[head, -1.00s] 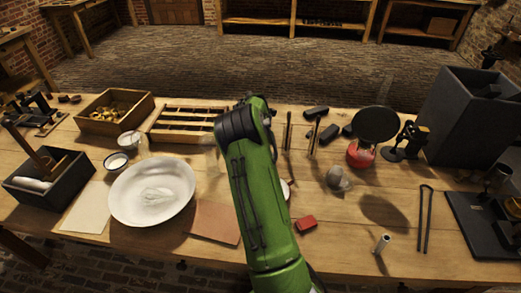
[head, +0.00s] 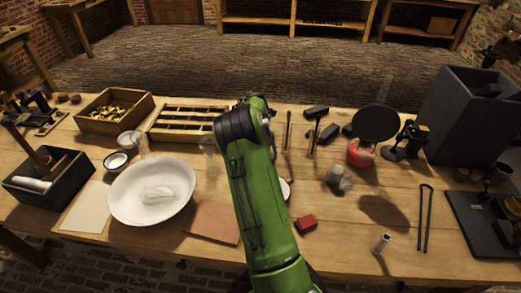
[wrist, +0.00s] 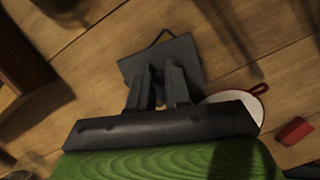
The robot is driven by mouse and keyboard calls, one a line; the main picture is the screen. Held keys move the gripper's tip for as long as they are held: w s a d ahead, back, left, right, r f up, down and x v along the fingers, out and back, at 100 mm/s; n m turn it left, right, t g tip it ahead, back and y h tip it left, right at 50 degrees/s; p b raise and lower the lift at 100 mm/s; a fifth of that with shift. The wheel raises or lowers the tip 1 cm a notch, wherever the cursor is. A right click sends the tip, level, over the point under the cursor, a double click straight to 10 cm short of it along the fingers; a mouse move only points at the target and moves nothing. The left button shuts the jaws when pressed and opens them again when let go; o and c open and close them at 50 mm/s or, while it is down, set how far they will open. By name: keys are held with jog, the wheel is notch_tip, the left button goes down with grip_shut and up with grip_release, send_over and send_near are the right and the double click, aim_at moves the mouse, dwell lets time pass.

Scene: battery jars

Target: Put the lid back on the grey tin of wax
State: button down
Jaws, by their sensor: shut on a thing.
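My gripper (wrist: 158,75) points down in the wrist view, its two dark fingers close together. It is shut on a dark grey square piece (wrist: 186,52) with a thin wire loop at its far edge. This looks like the lid, but the fingers cover its middle. I cannot tell whether the grey tin is beneath it or whether it touches anything below. In the head view my green arm hides the gripper and the piece. No tin of wax can be made out for certain.
A white dish with a red rim and handle (wrist: 232,103) lies right of the gripper, with a red block (wrist: 293,131) beyond it. In the head view a wide white basin (head: 125,204) stands left of my arm, and a red jar (head: 360,154) stands right.

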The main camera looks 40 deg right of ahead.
jog(key=c, duration=0.5)
grip_release()
jog(key=shift+r+p, duration=1.05)
jog(key=shift+r, duration=0.4)
jog(key=shift+r+p, duration=1.55)
jog(key=shift+r, duration=0.6)
jog(key=shift+f, duration=0.1)
grip_shut()
